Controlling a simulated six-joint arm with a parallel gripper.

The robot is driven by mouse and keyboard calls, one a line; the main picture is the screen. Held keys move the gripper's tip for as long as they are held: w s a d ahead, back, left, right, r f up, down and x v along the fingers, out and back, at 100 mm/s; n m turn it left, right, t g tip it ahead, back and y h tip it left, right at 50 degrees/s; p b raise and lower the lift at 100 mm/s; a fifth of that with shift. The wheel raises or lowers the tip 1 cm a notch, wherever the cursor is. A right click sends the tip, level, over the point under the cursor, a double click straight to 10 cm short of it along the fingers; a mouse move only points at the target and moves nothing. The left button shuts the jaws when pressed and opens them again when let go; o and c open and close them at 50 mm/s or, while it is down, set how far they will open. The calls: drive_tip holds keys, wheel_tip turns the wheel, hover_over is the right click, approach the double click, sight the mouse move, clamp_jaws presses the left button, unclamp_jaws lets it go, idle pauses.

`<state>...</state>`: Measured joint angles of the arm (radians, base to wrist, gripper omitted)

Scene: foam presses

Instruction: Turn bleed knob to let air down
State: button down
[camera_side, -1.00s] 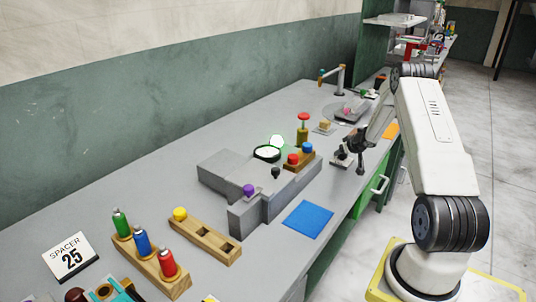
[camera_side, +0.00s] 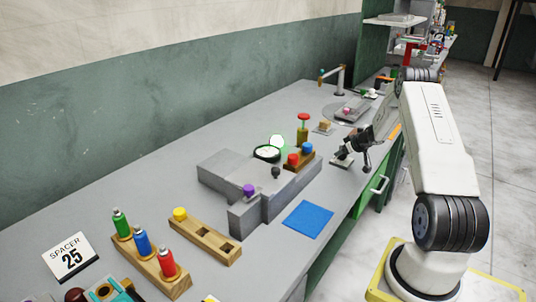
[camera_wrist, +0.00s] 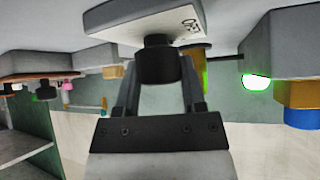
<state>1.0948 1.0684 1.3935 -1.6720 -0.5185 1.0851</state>
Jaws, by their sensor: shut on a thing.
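A round black knob (camera_wrist: 156,66) stands on a pale grey plate (camera_wrist: 135,20) with a small dark marking, shown upside down in the wrist view. My gripper (camera_wrist: 158,75) is shut on this knob, with one finger on each side of it. In the side view, my gripper (camera_side: 350,152) is tilted over the same small plate (camera_side: 341,163) near the bench's front edge and hides most of the knob. A round gauge (camera_side: 267,153) with a glowing green-white lamp (camera_side: 277,141) sits on the grey block; the gauge reading is too small to tell.
Left of my gripper stand a wooden block with red (camera_side: 293,159) and blue (camera_side: 307,147) caps and a red-topped brass post (camera_side: 303,128). A grey stepped block (camera_side: 225,178) carries a purple knob (camera_side: 249,190). A blue mat (camera_side: 307,219) lies flat in front.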

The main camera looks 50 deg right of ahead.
drive_tip(key=shift+c, duration=0.9)
unclamp_jaws()
drive_tip(key=shift+m+g+h, duration=0.6)
drive_tip(key=shift+m+h, duration=0.4)
drive_tip(key=shift+m, duration=0.5)
drive_tip(key=v, duration=0.8)
drive_tip(key=w+a+r+n, duration=0.1)
drive_tip(key=w+a+r, duration=0.1)
drive_tip(key=a, duration=0.7)
drive_tip(key=w+a+r+n+g+y, duration=0.1)
drive_tip(key=w+a+r, duration=0.1)
drive_tip(key=a, duration=0.7)
drive_tip(key=w+a+r+n, duration=0.1)
drive_tip(key=w+a, duration=0.2)
drive_tip(key=a, duration=0.6)
drive_tip(key=shift+w+r+g+y, duration=0.35)
drive_tip(key=shift+r+g+y, duration=0.05)
